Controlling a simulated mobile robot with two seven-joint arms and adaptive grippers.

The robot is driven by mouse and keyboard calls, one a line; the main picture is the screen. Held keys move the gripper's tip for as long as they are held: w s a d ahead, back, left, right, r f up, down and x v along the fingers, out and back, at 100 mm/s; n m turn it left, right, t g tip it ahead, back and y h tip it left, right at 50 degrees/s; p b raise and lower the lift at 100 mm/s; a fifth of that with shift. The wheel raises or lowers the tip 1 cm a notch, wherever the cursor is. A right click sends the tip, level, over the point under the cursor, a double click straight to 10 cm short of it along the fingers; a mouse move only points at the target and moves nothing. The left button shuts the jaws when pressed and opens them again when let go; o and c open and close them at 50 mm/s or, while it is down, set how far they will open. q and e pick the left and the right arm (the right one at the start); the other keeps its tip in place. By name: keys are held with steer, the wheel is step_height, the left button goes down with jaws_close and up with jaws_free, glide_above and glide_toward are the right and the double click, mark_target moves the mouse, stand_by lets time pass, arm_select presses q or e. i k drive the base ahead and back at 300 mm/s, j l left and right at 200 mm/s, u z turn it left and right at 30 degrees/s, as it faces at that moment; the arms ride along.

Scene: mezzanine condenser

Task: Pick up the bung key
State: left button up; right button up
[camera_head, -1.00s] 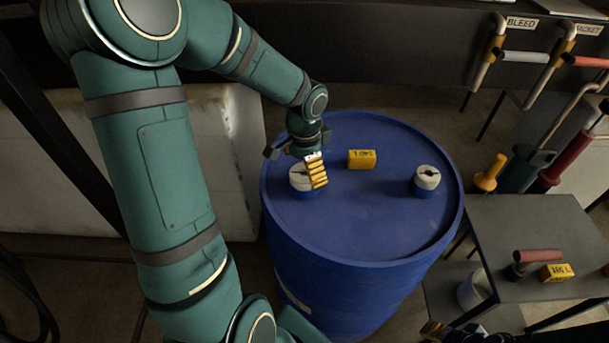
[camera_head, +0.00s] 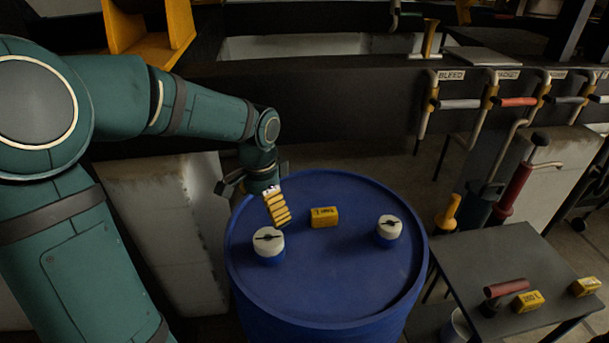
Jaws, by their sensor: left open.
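The bung key seems to be the tool with a red bar handle and dark head (camera_head: 505,289), lying on the grey side table (camera_head: 477,244) at the lower right. A yellow block with dark lettering (camera_head: 527,301) sits right beside it. My left gripper (camera_head: 254,198) is open and empty above the far left edge of the blue drum (camera_head: 330,290), well left of the key. One yellow-ribbed finger faces the camera. My right gripper is out of view.
The drum top carries two pale round caps (camera_head: 268,241) (camera_head: 389,227) and a yellow labelled block (camera_head: 324,217). Another yellow block (camera_head: 586,286) is at the table's right. Levers and a red-handled pump (camera_head: 517,187) stand behind the table.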

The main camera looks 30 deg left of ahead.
mark_target(497, 291)
steer(key=k, duration=1)
